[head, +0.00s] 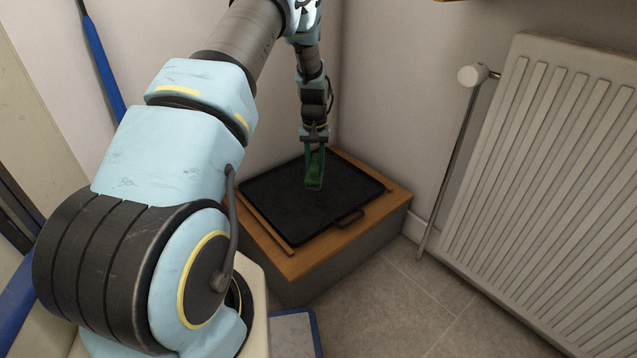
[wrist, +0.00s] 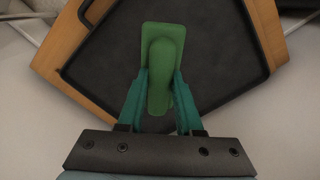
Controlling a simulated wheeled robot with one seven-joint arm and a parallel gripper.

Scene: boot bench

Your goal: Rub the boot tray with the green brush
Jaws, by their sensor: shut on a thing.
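The boot tray (head: 285,208) is black with a raised rim and a handle loop at its front right. It lies on a wood-topped bench in the corner, and it also fills much of the wrist view (wrist: 215,75). The green brush (head: 314,180) is over the middle of the tray. In the wrist view the brush (wrist: 162,60) has a flat block and a rounded handle between my fingers. My gripper (head: 315,155) points down and is shut on the brush handle. I cannot tell whether the underside of the brush touches the tray.
The wooden bench top (head: 370,216) borders the tray, with walls close behind. A white radiator (head: 545,190) stands at the right, with a thin pipe (head: 450,165) beside it. The tiled floor (head: 410,300) in front is clear. A blue-edged item (head: 293,335) lies at the bottom.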

